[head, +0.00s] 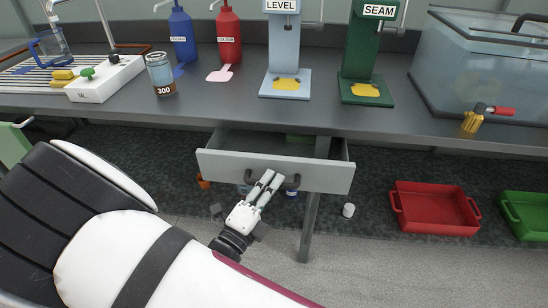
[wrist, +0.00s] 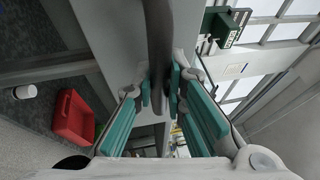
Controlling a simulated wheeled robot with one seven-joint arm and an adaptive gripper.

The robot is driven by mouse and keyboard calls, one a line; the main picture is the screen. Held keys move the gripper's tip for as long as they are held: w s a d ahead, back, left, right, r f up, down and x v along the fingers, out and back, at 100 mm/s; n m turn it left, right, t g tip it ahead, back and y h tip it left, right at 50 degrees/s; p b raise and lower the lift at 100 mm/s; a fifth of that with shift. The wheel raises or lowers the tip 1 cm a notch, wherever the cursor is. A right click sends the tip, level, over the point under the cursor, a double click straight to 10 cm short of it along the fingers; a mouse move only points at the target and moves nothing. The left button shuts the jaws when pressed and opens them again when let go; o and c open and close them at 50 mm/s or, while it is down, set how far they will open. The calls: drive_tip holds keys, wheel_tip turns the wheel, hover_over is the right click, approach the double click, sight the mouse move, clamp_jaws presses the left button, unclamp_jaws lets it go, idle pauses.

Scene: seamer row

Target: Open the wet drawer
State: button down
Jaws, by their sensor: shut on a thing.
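A grey drawer (head: 325,178) under the bench stands partly pulled out, and its dark inside shows above the front panel. No label reading "wet" can be seen on it. Its dark bar handle (head: 291,184) runs across the front. My gripper (head: 268,181) is shut on the handle near its middle. In the wrist view the dark handle (wrist: 158,35) runs between the teal finger pads of my gripper (wrist: 159,88), with the pale drawer front (wrist: 112,40) beside it. The fingers hide part of the handle.
The bench top (head: 225,104) holds a LEVEL stand (head: 285,75), a green SEAM stand (head: 367,60), colour bottles (head: 229,38) and a jar (head: 161,75). A red tray (head: 435,207) and a green tray (head: 525,212) lie on the floor at right. A bench leg (head: 309,225) stands below the drawer.

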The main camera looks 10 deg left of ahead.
drive_tip(key=s+p, duration=0.5)
drive_tip(key=s, duration=1)
drive_tip(key=shift+a, duration=0.25)
drive_tip(key=c, duration=1.6)
unclamp_jaws()
drive_tip(key=v, duration=0.7)
drive_tip(key=shift+s, duration=0.2)
drive_tip(key=shift+a+f, duration=0.1)
drive_tip(key=shift+f, duration=0.05)
